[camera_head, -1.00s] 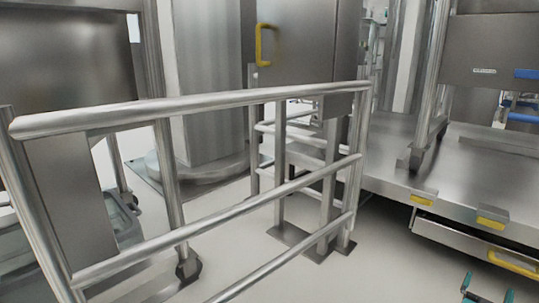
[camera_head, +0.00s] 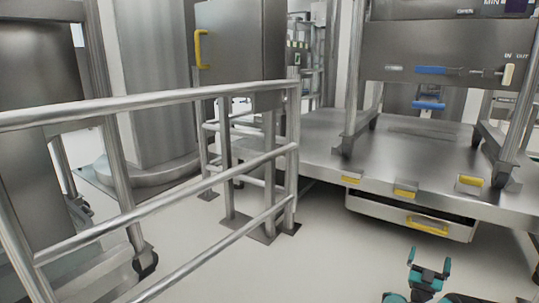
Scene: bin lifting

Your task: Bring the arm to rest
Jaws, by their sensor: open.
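My gripper (camera_head: 429,266) shows at the bottom right of the head view, with teal and dark parts. Its two fingers point up in the picture and stand apart, with nothing between them. It is over the pale floor, in front of the steel platform and apart from it. Part of my arm below it is cut off by the frame's lower edge.
A steel guard rail (camera_head: 150,102) runs across the left and middle. A low steel platform (camera_head: 320,150) with a yellow-handled drawer (camera_head: 415,218) stands at the right. A steel cabinet (camera_head: 240,45) stands behind the rail. The floor (camera_head: 320,260) between rail and platform is clear.

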